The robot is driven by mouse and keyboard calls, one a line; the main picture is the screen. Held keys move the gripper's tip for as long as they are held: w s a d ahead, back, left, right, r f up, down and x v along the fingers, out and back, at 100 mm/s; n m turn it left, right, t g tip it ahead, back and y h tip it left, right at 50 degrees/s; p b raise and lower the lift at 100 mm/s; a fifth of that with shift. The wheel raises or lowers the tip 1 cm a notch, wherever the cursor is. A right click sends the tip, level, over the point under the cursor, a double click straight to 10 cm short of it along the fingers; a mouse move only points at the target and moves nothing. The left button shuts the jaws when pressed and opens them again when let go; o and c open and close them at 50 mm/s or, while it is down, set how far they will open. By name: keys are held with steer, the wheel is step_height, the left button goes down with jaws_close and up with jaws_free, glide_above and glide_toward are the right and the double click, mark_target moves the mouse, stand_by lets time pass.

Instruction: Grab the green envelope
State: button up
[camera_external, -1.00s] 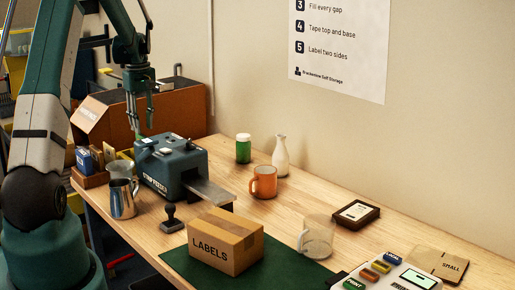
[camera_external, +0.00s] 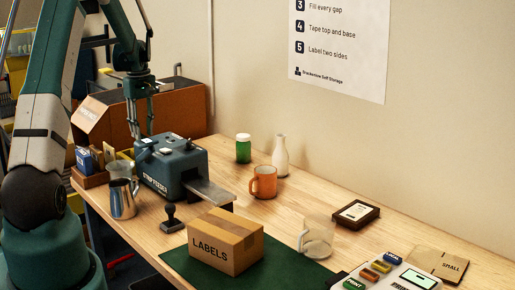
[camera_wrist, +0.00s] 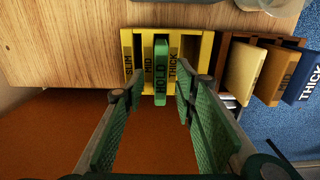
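I cannot make out the green envelope in that view.
A brown rack with several envelopes, one blue and marked THICK (camera_wrist: 302,83), stands right of the yellow rack in the wrist view. The strip feeder (camera_external: 170,160) and a metal jug (camera_external: 122,200) stand close to the gripper in the external view. An orange-brown box (camera_external: 175,108) lies behind.

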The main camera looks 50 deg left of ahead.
steer(key=shift+f, duration=0.1)
steer(key=shift+f+p, duration=0.3)
steer(key=shift+f, duration=2.2)
jaws_close()
